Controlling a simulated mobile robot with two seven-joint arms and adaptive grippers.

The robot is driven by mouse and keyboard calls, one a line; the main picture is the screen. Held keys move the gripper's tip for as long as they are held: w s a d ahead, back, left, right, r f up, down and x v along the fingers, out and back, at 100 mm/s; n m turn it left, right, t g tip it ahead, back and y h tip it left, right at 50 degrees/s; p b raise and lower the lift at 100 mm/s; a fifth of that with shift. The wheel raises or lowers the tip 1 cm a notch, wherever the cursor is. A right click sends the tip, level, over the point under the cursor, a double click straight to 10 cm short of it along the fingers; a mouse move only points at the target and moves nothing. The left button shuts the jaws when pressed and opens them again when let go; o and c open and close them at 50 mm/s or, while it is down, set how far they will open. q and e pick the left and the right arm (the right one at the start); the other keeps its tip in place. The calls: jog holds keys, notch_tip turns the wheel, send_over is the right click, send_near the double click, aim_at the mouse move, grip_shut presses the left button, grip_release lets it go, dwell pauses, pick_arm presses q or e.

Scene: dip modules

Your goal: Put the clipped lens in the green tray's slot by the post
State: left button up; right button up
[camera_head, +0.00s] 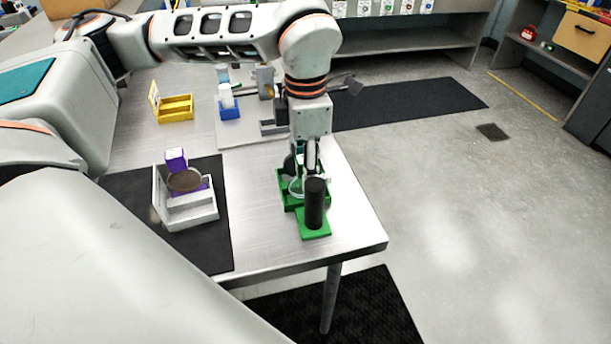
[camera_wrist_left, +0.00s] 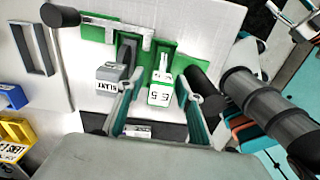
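The green tray (camera_head: 283,196) stands near the table's right edge. Its black post (camera_head: 314,205) rises from the near end and shows at the right in the left wrist view (camera_wrist_left: 203,84). A clear round lens (camera_head: 296,187) is at the tray beside the post. In the left wrist view, a green clip with a white label (camera_wrist_left: 160,94) appears to hold it, in the tray's (camera_wrist_left: 98,30) section nearest the post. My left gripper (camera_wrist_left: 160,82) is open above the tray, fingers either side of the clip with visible gaps. Full seating is hidden.
A grey labelled clip (camera_wrist_left: 112,75) with a dark disc sits in the tray's neighbouring section. A grey tray (camera_head: 190,217) holds a purple clip and brown disc to the left. Yellow (camera_head: 176,109) and blue (camera_head: 230,111) trays stand behind. Bare table lies between.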

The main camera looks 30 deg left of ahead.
pick_arm(q)
notch_tip(320, 180, up, 9)
jog(key=shift+r, duration=0.1)
dwell(0.7)
